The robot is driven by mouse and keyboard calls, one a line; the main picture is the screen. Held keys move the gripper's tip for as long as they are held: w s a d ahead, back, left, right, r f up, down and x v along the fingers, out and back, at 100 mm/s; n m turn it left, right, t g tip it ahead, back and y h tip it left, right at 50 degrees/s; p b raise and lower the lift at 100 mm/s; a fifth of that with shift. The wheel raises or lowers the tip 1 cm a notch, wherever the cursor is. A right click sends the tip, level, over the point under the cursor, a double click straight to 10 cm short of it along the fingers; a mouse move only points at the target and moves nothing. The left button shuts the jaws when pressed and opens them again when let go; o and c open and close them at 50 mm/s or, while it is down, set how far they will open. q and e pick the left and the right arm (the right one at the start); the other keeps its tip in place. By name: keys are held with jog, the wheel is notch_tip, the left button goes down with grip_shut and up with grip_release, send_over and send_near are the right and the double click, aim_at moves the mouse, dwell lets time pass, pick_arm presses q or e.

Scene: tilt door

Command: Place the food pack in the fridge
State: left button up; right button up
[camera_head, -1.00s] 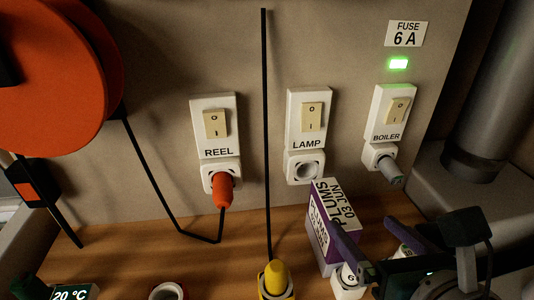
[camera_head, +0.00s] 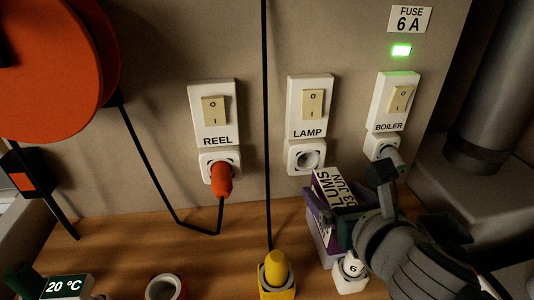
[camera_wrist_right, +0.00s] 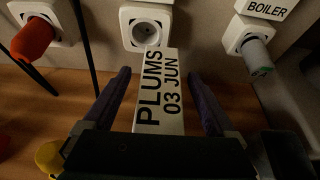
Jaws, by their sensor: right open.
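The food pack, a purple box with a white top reading "PLUMS 03 JUN" (camera_head: 334,190), stands on the wooden counter below the lamp socket. It also shows in the right wrist view (camera_wrist_right: 160,95). My right gripper (camera_head: 368,205) is at the pack, hiding its right part in the head view. In the right wrist view its open fingers (camera_wrist_right: 158,76) lie on either side of the pack, with a gap showing beside each. Whether they reach below its top is hard to tell. My left gripper is not in view. No fridge can be made out.
A yellow plug (camera_head: 277,272), a red-rimmed round item (camera_head: 165,288) and a 20 °C display (camera_head: 67,287) are along the front. A black cord (camera_head: 266,130) hangs down. The left-middle counter is clear.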

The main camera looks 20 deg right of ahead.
grip_shut()
dwell(0.7)
